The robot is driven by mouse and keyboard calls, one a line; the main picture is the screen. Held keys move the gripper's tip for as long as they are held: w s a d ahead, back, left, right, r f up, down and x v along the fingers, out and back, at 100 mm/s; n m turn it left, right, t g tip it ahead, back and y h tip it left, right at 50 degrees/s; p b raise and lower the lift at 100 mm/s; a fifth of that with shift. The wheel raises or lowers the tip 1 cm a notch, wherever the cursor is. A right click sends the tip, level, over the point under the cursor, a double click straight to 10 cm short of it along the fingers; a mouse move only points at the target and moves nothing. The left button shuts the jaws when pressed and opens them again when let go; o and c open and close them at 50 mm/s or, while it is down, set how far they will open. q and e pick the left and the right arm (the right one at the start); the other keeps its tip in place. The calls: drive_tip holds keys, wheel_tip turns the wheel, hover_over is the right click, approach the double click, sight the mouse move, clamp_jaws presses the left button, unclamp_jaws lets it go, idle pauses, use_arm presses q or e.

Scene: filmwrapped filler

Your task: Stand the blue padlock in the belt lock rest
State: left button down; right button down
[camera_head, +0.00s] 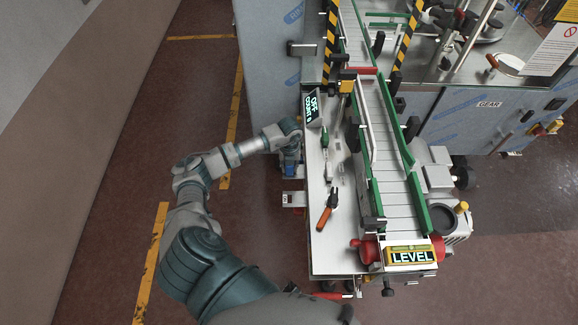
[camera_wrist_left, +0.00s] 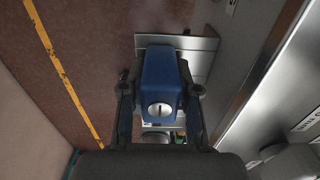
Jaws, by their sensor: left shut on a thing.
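My left gripper (camera_wrist_left: 160,100) is shut on the blue padlock (camera_wrist_left: 161,75), one finger on each side of it. Its keyhole face is toward the wrist camera. In the head view the left gripper (camera_head: 291,160) is beside the left edge of the conveyor's side table, and a little of the padlock's blue (camera_head: 290,170) shows there. A small metal bracket (camera_head: 292,198) with a red part sticks out just nearer; I cannot tell whether it is the belt lock rest. In the wrist view a metal plate (camera_wrist_left: 204,48) lies behind the padlock, partly hidden by it. My right gripper is not in view.
The white side table (camera_head: 325,255) holds an orange-handled tool (camera_head: 327,212), a green-handled screwdriver (camera_head: 325,140) and a counter display (camera_head: 312,107). The conveyor (camera_head: 390,150) runs to their right. A grey cabinet (camera_head: 268,60) stands behind the gripper. Open floor lies to the left.

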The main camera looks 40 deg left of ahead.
use_arm(q)
drive_tip(key=shift+s+f, duration=0.1)
drive_tip(key=shift+f, duration=0.1)
drive_tip(key=c, duration=1.1)
unclamp_jaws()
drive_tip(key=shift+c, duration=0.2)
drive_tip(key=o, duration=0.4)
drive_tip(key=shift+a, duration=0.1)
drive_tip(key=r, duration=1.1)
drive_tip(key=shift+w+r, duration=0.2)
drive_tip(key=shift+r, duration=0.2)
